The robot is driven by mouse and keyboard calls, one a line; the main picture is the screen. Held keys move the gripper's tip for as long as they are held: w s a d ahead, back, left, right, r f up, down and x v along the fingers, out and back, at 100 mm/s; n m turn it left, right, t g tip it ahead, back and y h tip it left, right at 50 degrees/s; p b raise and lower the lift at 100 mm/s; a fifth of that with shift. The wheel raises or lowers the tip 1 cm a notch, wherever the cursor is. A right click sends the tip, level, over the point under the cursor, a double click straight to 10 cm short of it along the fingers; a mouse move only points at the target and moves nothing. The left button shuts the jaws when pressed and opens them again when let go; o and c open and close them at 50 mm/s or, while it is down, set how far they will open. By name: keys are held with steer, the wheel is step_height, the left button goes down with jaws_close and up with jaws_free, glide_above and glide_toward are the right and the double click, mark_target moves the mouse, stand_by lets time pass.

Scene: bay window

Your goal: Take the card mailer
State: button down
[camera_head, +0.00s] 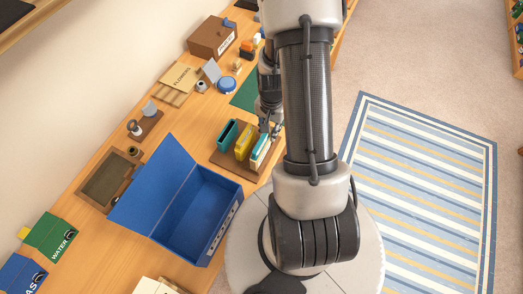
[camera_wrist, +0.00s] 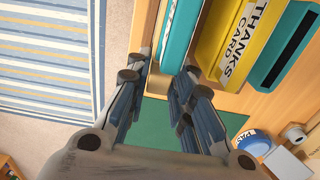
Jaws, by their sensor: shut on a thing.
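A wooden rack (camera_head: 223,160) on the desk holds a teal slim box (camera_head: 228,134), a yellow box (camera_head: 245,142) and a teal-and-cream flat item (camera_head: 260,151), side by side. The yellow box reads "THANKS CARD" in the wrist view (camera_wrist: 232,40). My gripper (camera_head: 268,128) is at the rack's right end. In the wrist view its fingers (camera_wrist: 165,68) are closed on the teal-and-cream item (camera_wrist: 180,36), which looks like the card mailer. The exact contact is partly hidden by the fingers.
A blue open box (camera_head: 195,215) stands in front of the rack, its lid tilted left. A green mat (camera_head: 245,93) and a blue round tape (camera_head: 227,83) lie behind the rack. A brown box (camera_head: 212,37) is at the back. The striped rug (camera_head: 420,190) at right is clear.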

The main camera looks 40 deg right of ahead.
steer(key=shift+r, duration=0.1)
steer(key=shift+r+p, duration=1.35)
steer(key=shift+r, duration=0.35)
